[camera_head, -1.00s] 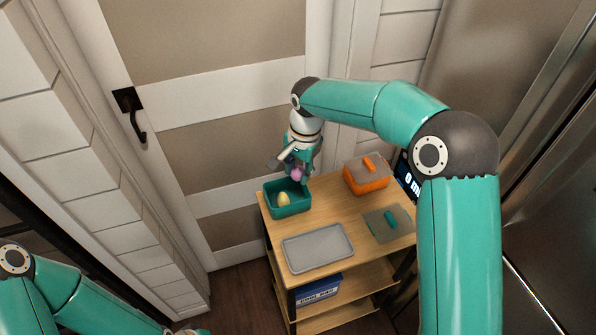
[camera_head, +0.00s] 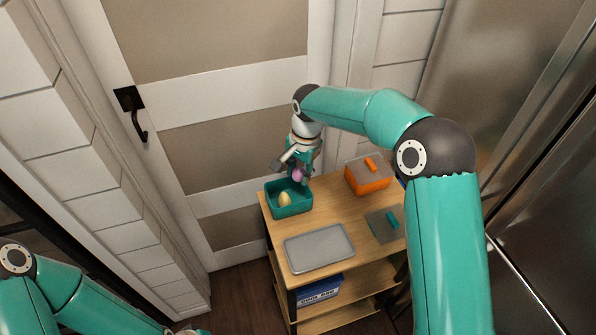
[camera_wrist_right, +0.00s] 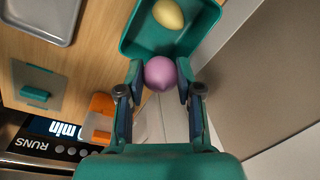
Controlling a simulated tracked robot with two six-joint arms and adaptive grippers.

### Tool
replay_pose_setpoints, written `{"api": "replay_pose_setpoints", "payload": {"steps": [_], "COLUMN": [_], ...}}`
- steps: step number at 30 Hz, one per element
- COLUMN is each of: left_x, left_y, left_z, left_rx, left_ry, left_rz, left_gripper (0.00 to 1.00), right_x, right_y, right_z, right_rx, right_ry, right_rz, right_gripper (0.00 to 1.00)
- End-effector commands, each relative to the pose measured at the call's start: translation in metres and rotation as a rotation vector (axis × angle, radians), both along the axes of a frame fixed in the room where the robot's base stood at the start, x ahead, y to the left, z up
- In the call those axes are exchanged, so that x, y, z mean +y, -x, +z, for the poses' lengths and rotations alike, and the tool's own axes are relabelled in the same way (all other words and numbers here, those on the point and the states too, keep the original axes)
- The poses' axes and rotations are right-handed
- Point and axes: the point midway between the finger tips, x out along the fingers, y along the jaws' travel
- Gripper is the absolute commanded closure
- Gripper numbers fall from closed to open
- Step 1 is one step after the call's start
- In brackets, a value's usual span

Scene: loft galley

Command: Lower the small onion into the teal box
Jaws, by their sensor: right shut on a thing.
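The small onion (camera_head: 297,175), round and purple-pink, is held between the fingers of my right gripper (camera_head: 294,167). In the right wrist view the onion (camera_wrist_right: 160,73) sits between both fingertips (camera_wrist_right: 160,80). The teal box (camera_head: 290,210) is an open box at the far left corner of the wooden cart top. The onion is near the box's right rear rim; its exact height above the rim is hard to tell. The box (camera_wrist_right: 128,42) shows just beyond the onion in the wrist view.
A yellow, egg-shaped item (camera_head: 285,199) lies in the teal box. On the cart top (camera_head: 335,206) are a grey tray (camera_head: 319,248), an orange box (camera_head: 367,180) and a grey board with a teal piece (camera_head: 385,226). A door (camera_head: 225,60) stands behind the cart.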

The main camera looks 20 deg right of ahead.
Motion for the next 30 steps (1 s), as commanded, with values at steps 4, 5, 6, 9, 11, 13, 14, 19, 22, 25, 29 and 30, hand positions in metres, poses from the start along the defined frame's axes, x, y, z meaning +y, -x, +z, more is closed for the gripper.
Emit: {"api": "replay_pose_setpoints", "payload": {"steps": [4,5,6,9,11,13,14,19,22,25,29,30], "left_x": [0.000,0.000,0.000,0.000,0.000,0.000,0.000,0.000,0.000,0.000,0.000,0.000], "left_y": [0.000,0.000,0.000,0.000,0.000,0.000,0.000,0.000,0.000,0.000,0.000,0.000], "left_z": [0.000,-0.001,-0.001,-0.004,-0.006,-0.009,-0.011,-0.017,-0.021,-0.024,-0.029,-0.031], "left_rx": [0.000,0.000,0.000,0.000,0.000,0.000,0.000,0.000,0.000,0.000,0.000,0.000], "left_ry": [0.000,0.000,0.000,0.000,0.000,0.000,0.000,0.000,0.000,0.000,0.000,0.000], "left_rz": [0.000,0.000,0.000,0.000,0.000,0.000,0.000,0.000,0.000,0.000,0.000,0.000], "left_gripper": [0.60,0.60,0.60,0.60,0.60,0.60,0.60,0.60,0.60,0.60,0.60,0.60], "right_x": [0.000,0.000,0.000,0.000,0.000,0.000,0.000,0.000,0.000,0.000,-0.001,-0.001], "right_y": [0.000,0.000,0.000,0.000,0.000,0.000,0.000,0.000,0.000,0.000,0.000,0.000], "right_z": [0.000,-0.001,-0.001,-0.005,-0.008,-0.012,-0.013,-0.022,-0.027,-0.032,-0.039,-0.041], "right_rx": [0.000,0.000,0.000,0.000,0.000,0.000,0.000,0.000,0.000,0.000,0.001,0.001], "right_ry": [0.000,0.000,0.000,0.000,0.000,0.000,0.000,0.000,0.000,0.000,0.001,0.001], "right_rz": [0.000,0.000,0.000,0.000,0.000,-0.001,-0.001,-0.001,-0.001,-0.001,-0.001,-0.001], "right_gripper": [0.89,0.89,0.89,0.89,0.89,0.89,0.89,0.89,0.89,0.89,0.89,0.89]}}
